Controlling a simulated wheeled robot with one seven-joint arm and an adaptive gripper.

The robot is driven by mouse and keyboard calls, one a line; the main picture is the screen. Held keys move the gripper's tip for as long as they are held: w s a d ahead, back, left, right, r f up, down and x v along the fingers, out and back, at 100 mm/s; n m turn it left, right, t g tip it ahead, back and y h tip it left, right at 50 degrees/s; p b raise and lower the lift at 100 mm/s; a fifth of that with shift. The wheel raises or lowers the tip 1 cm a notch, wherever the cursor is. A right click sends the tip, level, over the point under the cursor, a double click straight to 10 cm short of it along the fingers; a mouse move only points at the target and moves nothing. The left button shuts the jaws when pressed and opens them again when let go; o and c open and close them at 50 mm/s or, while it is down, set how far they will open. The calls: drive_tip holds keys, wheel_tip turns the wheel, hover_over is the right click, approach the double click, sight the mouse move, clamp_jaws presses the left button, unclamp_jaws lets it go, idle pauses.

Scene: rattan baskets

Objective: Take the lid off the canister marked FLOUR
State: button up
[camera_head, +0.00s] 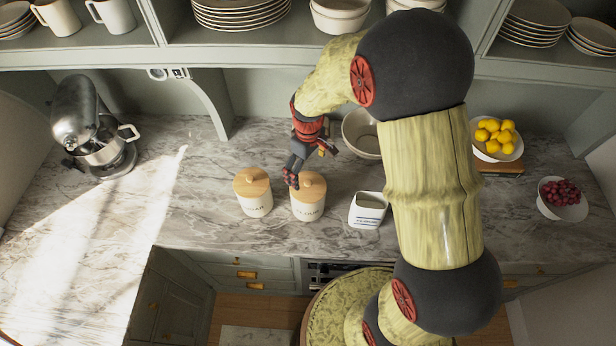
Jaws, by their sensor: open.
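The canister marked FLOUR (307,211) stands upright on the marble counter, a cream body with small dark lettering. Its round wooden lid (314,191) sits on top. My gripper (291,181) is open at the upper left of this lid, with its fingertips at or just above the lid's edge. I cannot tell whether they touch it. The fingers hide part of the lid. A second canister (256,206), with lettering that seems to read SUGAR, stands just left with its wooden lid (251,182) on.
A white square container (368,211) stands right of the FLOUR canister. A bowl (359,133) is behind, partly hidden by my arm. A stand mixer (95,130) is at left; lemons (495,132) and grapes (560,192) sit in bowls at right. The counter left of the canisters is clear.

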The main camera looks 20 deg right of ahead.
sight(308, 183)
drive_tip(key=shift+w+f+p, duration=0.1)
drive_tip(key=shift+f+p, duration=1.1)
drive_tip(key=shift+f, duration=2.95)
drive_tip(key=shift+c, duration=0.4)
drive_tip(key=c, duration=0.7)
drive_tip(key=shift+s+f, duration=0.1)
drive_tip(key=shift+s, duration=0.2)
drive_tip(key=c, duration=1)
